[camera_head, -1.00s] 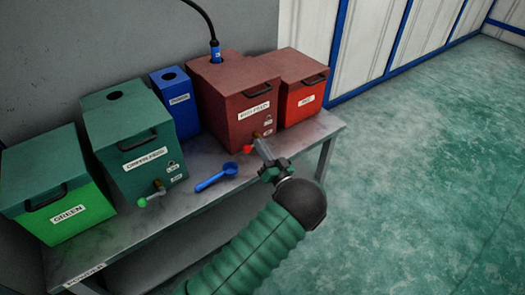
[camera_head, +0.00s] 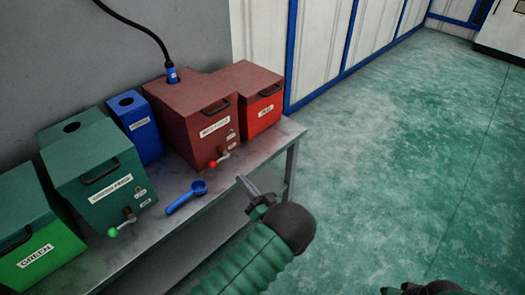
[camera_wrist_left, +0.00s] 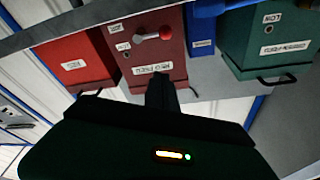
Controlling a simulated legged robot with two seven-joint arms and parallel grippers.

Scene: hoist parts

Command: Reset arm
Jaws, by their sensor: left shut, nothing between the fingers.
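My left gripper (camera_head: 241,180) is in the head view, shut and empty. Its fingers point up and left, in front of the table's right end, clear of the boxes and the blue scoop. In the left wrist view its closed fingers (camera_wrist_left: 160,88) show dark in front of the dark red box, and that view is upside down. At the bottom right of the head view a dark green piece, probably of my right gripper (camera_head: 432,287), just enters the picture. Its fingers are hidden.
A grey table (camera_head: 150,238) holds a green box (camera_head: 45,250), a dark green box (camera_head: 95,165), a blue box (camera_head: 138,125), a dark red box (camera_head: 195,120) with a cable, and a red box (camera_head: 258,100). A blue scoop (camera_head: 187,197) lies in front. Open floor is at right.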

